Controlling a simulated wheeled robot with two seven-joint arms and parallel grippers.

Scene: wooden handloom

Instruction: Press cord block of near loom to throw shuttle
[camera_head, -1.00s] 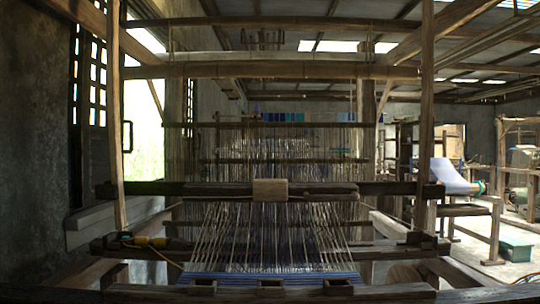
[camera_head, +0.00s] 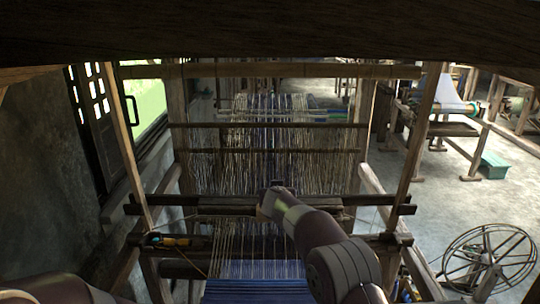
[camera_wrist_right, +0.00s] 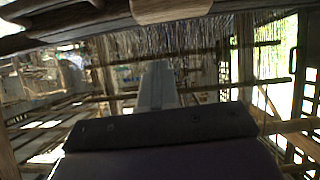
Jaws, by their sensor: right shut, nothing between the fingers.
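The wooden cord block (camera_head: 266,203) is at the middle of the near loom's cross beam, mostly hidden behind my right wrist in the head view. Its pale wood also shows at the top edge of the right wrist view (camera_wrist_right: 170,10). My right gripper (camera_wrist_right: 157,82) is shut and empty. It points toward the loom close to the block; I cannot tell if they touch. A yellow-orange piece, apparently the shuttle (camera_head: 176,242), lies at the left end of the near beam. Part of my left arm shows at bottom left, but its gripper is outside the view.
Warp threads (camera_head: 295,170) run back from the blue striped cloth (camera_head: 258,290). Upright posts (camera_head: 424,110) flank the loom, and a dark beam (camera_head: 270,30) crosses the top. A spoked wheel (camera_head: 490,258) stands on the floor at right.

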